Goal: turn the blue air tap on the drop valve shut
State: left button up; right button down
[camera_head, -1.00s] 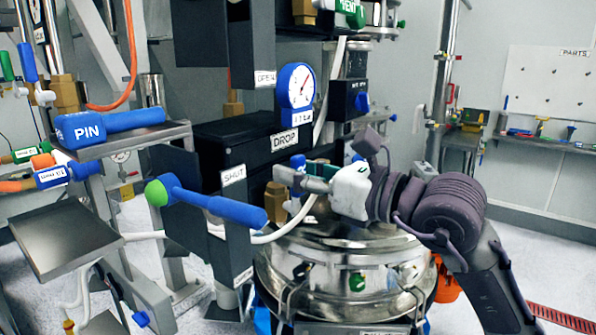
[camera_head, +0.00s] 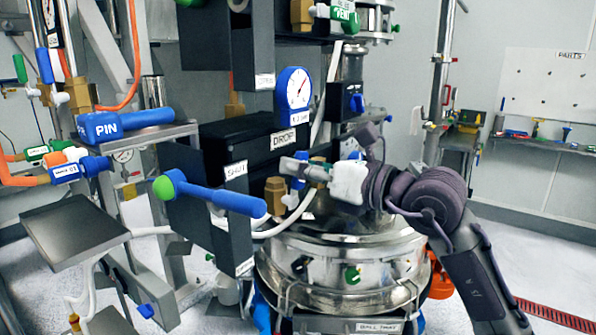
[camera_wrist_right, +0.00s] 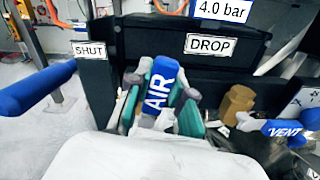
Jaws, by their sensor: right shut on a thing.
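The blue air tap lever, marked AIR (camera_wrist_right: 160,88), stands nearly upright with a slight lean in the right wrist view, in front of the black drop valve body (camera_wrist_right: 150,45). My right gripper (camera_wrist_right: 158,105) is shut on this lever, with a grey-and-teal finger on each side. In the head view my right gripper (camera_head: 297,169) reaches in from the right, just below the DROP label (camera_head: 283,139). My left gripper is not in view.
A blue handle with a green end (camera_head: 210,193) juts out near the SHUT plate, left of my gripper. A blue VENT tap (camera_wrist_right: 283,128) is close on the right in the wrist view. A steel vessel (camera_head: 340,255) stands below. A pressure gauge (camera_head: 296,88) is above.

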jog(key=shift+w+d+f+m, duration=0.1)
jog(key=shift+w+d+m, duration=0.2)
jog(key=shift+m, duration=0.6)
pick_arm(q)
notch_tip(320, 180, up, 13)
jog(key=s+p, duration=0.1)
jog(key=p, duration=1.2)
pick_arm(e)
jog(key=w+d+f+m, duration=0.2)
jog(key=f+m, duration=0.3)
jog(key=m, duration=0.8)
jog(key=shift+w+f+m, duration=0.35)
jog(key=shift+w+m, duration=0.05)
jog(key=shift+w, duration=0.2)
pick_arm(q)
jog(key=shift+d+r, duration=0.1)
pick_arm(e)
jog(key=shift+d, duration=0.1)
jog(key=c, duration=1)
grip_release()
